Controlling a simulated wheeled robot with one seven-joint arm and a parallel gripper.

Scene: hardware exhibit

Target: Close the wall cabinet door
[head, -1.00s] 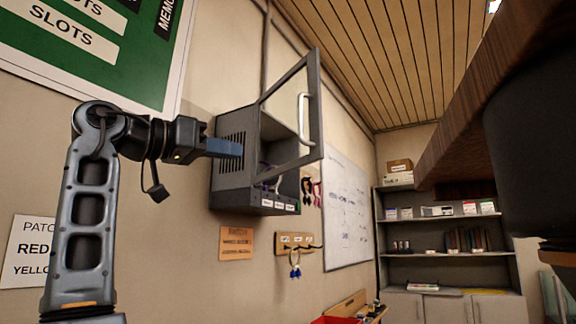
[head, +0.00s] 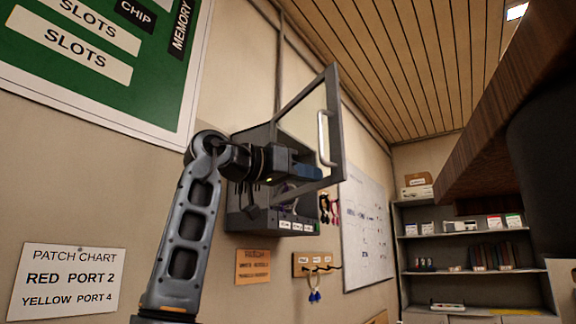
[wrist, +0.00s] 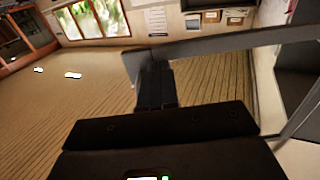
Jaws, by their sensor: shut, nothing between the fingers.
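The grey wall cabinet (head: 240,208) is mounted on the wall in the head view, with small white labels along its bottom front edge. Its framed, see-through door (head: 334,105) stands open, swung out from the cabinet, with a pale vertical handle (head: 322,140). My gripper (head: 308,171) is shut and empty; its blue fingers are in front of the cabinet, close to the lower part of the door. In the wrist view, my gripper's fingers (wrist: 155,85) lie by a grey bar, likely the door frame (wrist: 215,43). I cannot tell whether they touch. My arm hides part of the cabinet.
A key rack (head: 316,265) and an orange note (head: 252,266) are on the wall below the cabinet. A whiteboard (head: 366,225) hangs to the right. A dark wooden overhang (head: 480,150) fills the upper right. Shelves (head: 470,255) stand at the back.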

